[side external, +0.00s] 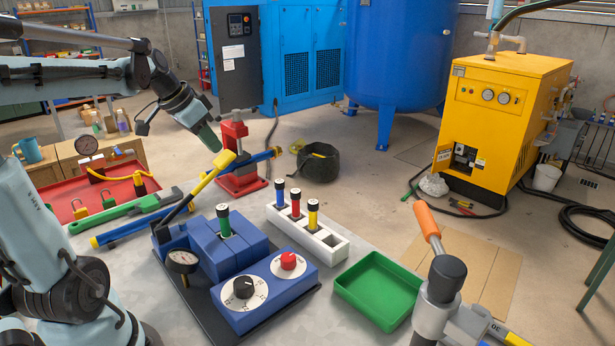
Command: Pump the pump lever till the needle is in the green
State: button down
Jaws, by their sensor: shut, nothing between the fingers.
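The pump lever (206,180) has a yellow grip and a dark shaft. It slants up and to the right from the left end of the blue pump block (216,245). My gripper (208,138) is shut and empty, pointing down just above and left of the grip's upper end; a small gap seems to separate them. The pressure gauge (183,262), small and dark-rimmed, stands at the block's front left. Its face is turned obliquely, and I cannot make out the needle or a green zone.
A white rack (332,243) with colored plugs stands right of the block. A green tray (380,287) lies farther right, beside an orange-handled metal fitting (428,225). A red vise (238,160) and blue-yellow bar stand behind. A red tray (60,205) with locks lies left.

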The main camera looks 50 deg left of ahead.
aim_at(224, 156)
jog(key=shift+x, duration=1.05)
jog(key=shift+w+f+g, duration=0.3)
jog(key=shift+w+f, duration=0.15)
jog(key=shift+f, duration=0.05)
jog(key=w+f+g, duration=0.4)
jog(key=f, duration=0.4)
jog(key=shift+g, duration=0.4)
jog(key=shift+r, duration=0.2)
jog(key=r, duration=0.4)
jog(key=s+r, duration=0.1)
jog(key=r, duration=0.9)
jog(key=shift+s+r, duration=0.15)
jog(key=shift+r, duration=0.05)
jog(key=shift+s, duration=0.1)
